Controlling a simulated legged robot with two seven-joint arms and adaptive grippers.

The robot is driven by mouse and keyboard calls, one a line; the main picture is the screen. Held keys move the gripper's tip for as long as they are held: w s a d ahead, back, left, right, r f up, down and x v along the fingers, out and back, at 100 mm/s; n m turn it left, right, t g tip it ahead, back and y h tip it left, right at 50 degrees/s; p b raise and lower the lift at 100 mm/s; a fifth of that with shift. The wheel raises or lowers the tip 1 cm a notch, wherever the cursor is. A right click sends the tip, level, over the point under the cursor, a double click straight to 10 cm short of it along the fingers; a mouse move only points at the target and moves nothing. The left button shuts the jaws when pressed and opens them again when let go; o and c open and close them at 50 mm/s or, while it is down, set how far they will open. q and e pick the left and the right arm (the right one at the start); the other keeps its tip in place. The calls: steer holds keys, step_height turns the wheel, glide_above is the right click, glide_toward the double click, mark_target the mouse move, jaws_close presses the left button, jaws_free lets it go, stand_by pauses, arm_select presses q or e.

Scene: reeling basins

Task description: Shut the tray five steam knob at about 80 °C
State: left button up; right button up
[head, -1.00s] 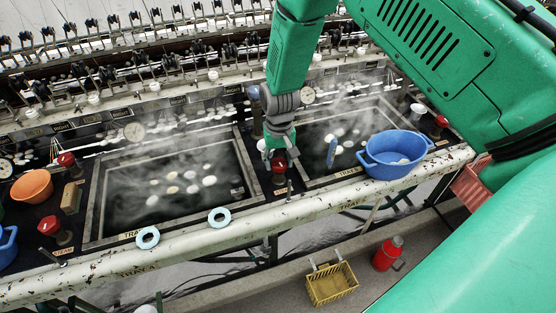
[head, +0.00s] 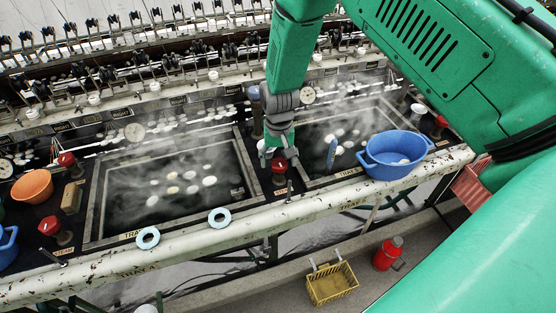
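A red steam knob (head: 279,166) stands on the dark strip between two steaming basins, the left basin (head: 120,205) and the right basin (head: 312,176). My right gripper (head: 274,154) points down just above and behind this knob. Its fingers look spread apart, wider than the knob, with nothing visible between them; contact with the knob cannot be told. A round dial (head: 307,95) sits behind the right basin and another dial (head: 134,131) behind the left one; their needles are too small to read. My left gripper is not in view.
Other red knobs stand at the left (head: 50,226) and right (head: 441,121). A blue tub (head: 394,168) sits on the right basin's front edge. Two pale blue rings lie on the front rail (head: 200,233). An orange bowl (head: 32,186) is at left. A yellow basket (head: 332,298) is below.

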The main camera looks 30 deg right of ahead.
mark_target(279, 161)
steer(key=shift+s, duration=0.1)
steer(key=shift+r, duration=0.3)
step_height(279, 161, up, 11)
steer(key=shift+r, duration=0.1)
stand_by(0.3)
stand_by(0.5)
